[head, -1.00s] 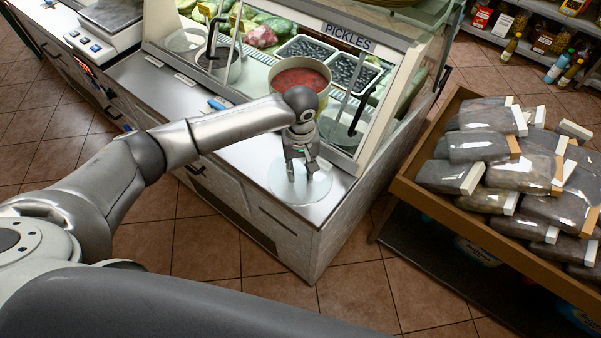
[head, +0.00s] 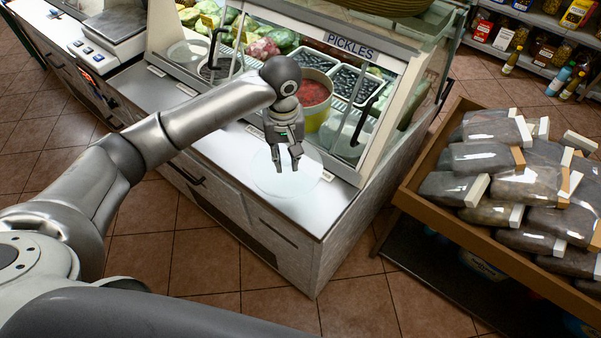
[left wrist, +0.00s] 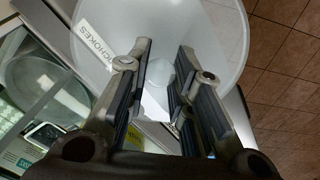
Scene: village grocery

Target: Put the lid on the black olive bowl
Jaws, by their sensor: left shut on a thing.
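My left gripper (head: 288,166) is shut on the knob of a round, clear lid (head: 268,184) over the front of the metal counter. In the left wrist view the lid (left wrist: 215,50) spreads beyond the fingers (left wrist: 164,58), with its pale knob between them. In the case, two trays (head: 311,55) (head: 354,84) hold dark round pieces that look like olives. A yellowish bowl (head: 316,114) with red contents stands behind the gripper. I cannot tell for sure which vessel is the black olive bowl. My right gripper is out of view.
The glass case marked PICKLES (head: 350,45) has a frame along its front. A clear round cover (head: 345,138) shows at its right end. A label ending in "CHOKES" (left wrist: 98,40) shows in the left wrist view.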

